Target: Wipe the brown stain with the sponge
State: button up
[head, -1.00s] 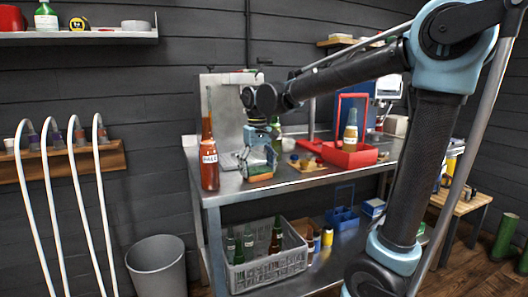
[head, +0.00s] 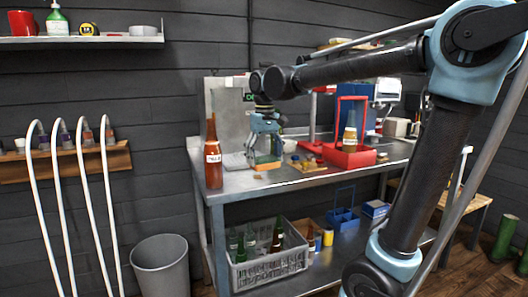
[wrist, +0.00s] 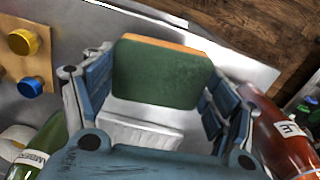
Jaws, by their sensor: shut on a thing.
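The sponge (wrist: 160,72) is green with an orange layer along one edge. My gripper (head: 265,152) is shut on the sponge, with a blue finger on each side of it in the wrist view. In the head view the sponge (head: 267,165) is held upright over the steel table (head: 300,178), near its left part. I cannot tell if it touches the surface. A small brown stain (head: 258,177) shows on the table just in front of the sponge. The stain is not seen in the wrist view.
A tall red-brown bottle (head: 213,160) stands close left of my gripper, at the table edge. A red carrier (head: 348,157) with a bottle stands to the right. A wooden board with yellow and blue caps (wrist: 24,42) lies nearby. Below is a grey crate (head: 270,268).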

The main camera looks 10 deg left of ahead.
jog(key=shift+r, duration=1.4)
jog(key=shift+s, duration=0.1)
